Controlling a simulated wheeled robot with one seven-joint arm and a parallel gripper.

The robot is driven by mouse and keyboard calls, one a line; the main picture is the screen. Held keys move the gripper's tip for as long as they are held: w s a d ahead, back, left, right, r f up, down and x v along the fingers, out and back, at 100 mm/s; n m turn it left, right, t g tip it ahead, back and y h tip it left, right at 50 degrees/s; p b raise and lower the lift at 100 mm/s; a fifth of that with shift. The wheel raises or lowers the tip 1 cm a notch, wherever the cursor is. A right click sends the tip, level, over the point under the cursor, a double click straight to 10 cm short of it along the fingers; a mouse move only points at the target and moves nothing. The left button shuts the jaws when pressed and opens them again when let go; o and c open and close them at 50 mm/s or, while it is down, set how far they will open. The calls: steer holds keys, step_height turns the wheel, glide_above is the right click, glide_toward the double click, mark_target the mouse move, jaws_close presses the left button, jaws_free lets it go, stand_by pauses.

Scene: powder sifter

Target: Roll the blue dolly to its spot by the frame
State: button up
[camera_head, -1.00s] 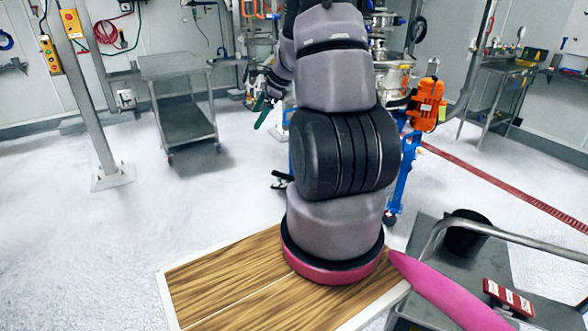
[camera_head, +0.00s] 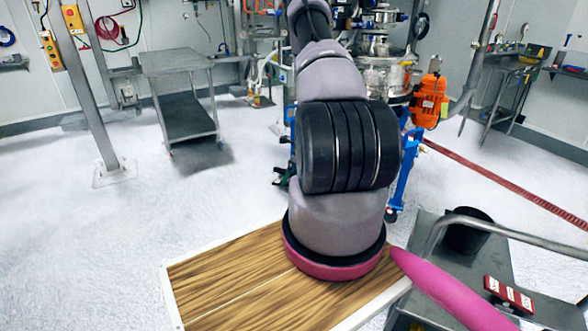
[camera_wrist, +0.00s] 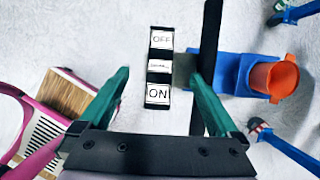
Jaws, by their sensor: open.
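The blue dolly (camera_head: 407,175) stands on the floor behind my arm, partly hidden, with a steel sifter (camera_head: 388,75) above it and an orange motor (camera_head: 430,103) at its right. In the wrist view, a blue dolly part (camera_wrist: 232,74) lies right of my gripper, with blue legs (camera_wrist: 290,152) farther right. My gripper (camera_wrist: 160,82) is open, its two green fingers apart and nothing visibly held. A black panel (camera_wrist: 159,66) marked OFF and ON shows between the fingers; whether they touch it I cannot tell. The head view shows only a green bit of my gripper beside my arm.
A steel table (camera_head: 178,65) stands back left, near a grey post (camera_head: 92,100). A grey cart (camera_head: 440,262) with a black bucket (camera_head: 467,231) is close at the right. A red floor grate (camera_head: 505,185) runs at the right.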

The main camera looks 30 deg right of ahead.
steer(key=shift+x, duration=2.15)
jaws_close()
steer(key=w+d, duration=0.5)
steer(key=d, duration=0.3)
steer(key=w+d, duration=0.4)
steer(key=d, duration=0.5)
steer(key=shift+w+d, duration=0.3)
steer(key=shift+w, duration=0.1)
steer(key=shift+d+r, duration=0.1)
